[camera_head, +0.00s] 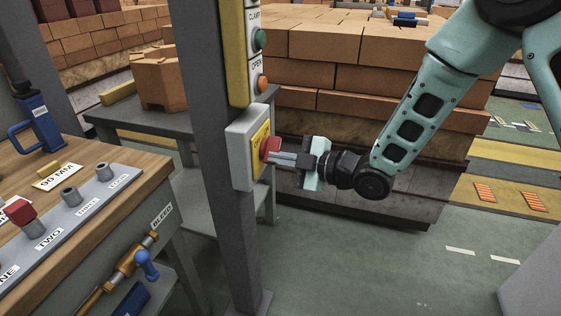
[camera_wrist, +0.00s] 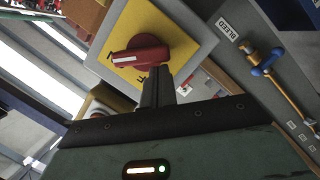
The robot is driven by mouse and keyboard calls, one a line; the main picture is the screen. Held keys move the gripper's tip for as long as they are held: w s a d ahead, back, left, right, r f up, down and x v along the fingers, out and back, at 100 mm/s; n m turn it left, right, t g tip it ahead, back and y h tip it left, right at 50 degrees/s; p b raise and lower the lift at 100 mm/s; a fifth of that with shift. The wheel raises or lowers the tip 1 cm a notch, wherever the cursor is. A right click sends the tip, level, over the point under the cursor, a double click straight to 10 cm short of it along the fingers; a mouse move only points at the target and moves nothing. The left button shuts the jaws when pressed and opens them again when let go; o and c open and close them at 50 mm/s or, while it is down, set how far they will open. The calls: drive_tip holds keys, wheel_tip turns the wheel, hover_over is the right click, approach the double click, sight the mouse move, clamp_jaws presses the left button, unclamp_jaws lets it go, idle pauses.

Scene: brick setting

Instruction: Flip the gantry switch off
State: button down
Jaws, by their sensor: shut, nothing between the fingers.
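The gantry switch is a grey box (camera_head: 240,150) with a yellow plate, fixed to a grey post. Its red knob (camera_head: 270,146) sticks out toward my gripper. In the wrist view the red knob (camera_wrist: 140,52) sits on the yellow plate (camera_wrist: 158,20); lettering on the plate is partly hidden. My gripper (camera_head: 273,156) is shut with nothing between its fingers. Its fingertips (camera_wrist: 157,72) are right at the knob's edge; I cannot tell whether they touch it.
Above the switch a panel carries a green button (camera_head: 260,39) and an orange button (camera_head: 262,83). A wooden bench (camera_head: 120,160) with labelled posts and a bleed valve (camera_head: 140,265) stands at left. Brick stacks (camera_head: 340,45) stand behind my arm. Green floor is clear at lower right.

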drive_tip(key=shift+f+n+b, duration=0.45)
drive_tip(key=shift+n+b, duration=0.25)
drive_tip(key=shift+b, duration=1.25)
drive_tip(key=shift+f+n+t+b, duration=0.3)
drive_tip(key=shift+t+b, duration=0.1)
drive_tip(key=shift+b, duration=0.75)
drive_tip(key=n+b, duration=0.1)
drive_tip(key=b, duration=0.2)
drive_tip(key=n+b, duration=0.1)
drive_tip(key=b, duration=0.1)
drive_tip(key=shift+f+t+y+b, duration=0.3)
drive_tip(key=shift+b, duration=0.1)
drive_tip(key=n+y+b, duration=0.1)
drive_tip(key=n+b, duration=0.3)
drive_tip(key=b, duration=0.5)
drive_tip(key=w+f+n+y+b, duration=0.1)
drive_tip(key=n+b, duration=0.3)
drive_tip(key=b, duration=0.5)
drive_tip(key=w+d+f+n+y+b, duration=0.1)
drive_tip(key=n+b, duration=0.4)
drive_tip(key=b, duration=0.4)
drive_tip(key=shift+w, duration=0.2)
drive_tip(key=shift+b, duration=0.35)
